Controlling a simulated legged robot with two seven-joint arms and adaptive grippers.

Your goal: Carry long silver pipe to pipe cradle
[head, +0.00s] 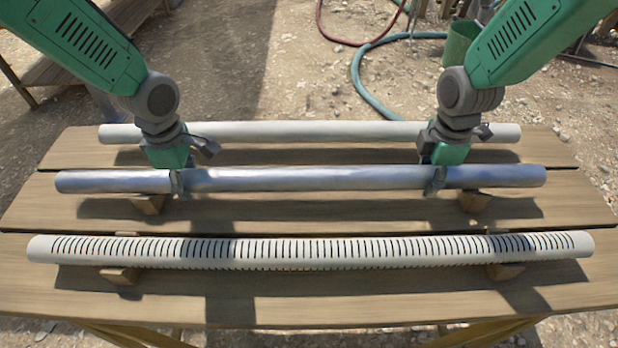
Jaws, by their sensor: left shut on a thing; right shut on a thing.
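The long silver pipe (300,178) lies level across the middle of the wooden table, between two pale pipes. Wooden blocks (148,203) and (474,201) show just below it near its two ends; whether the pipe touches them I cannot tell. My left gripper (178,182) is shut on the pipe left of its middle. My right gripper (434,180) is shut on it right of its middle. Both reach down from above, and their fingertips are partly hidden around the pipe. I cannot make out which supports are the pipe cradle.
A plain white pipe (300,132) lies behind and a slotted white pipe (300,252) in front, on blocks. The plank table (330,305) fills the foreground. A green bucket (460,45) and hoses (358,75) are on the gravel behind. A wooden bench (75,70) stands back left.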

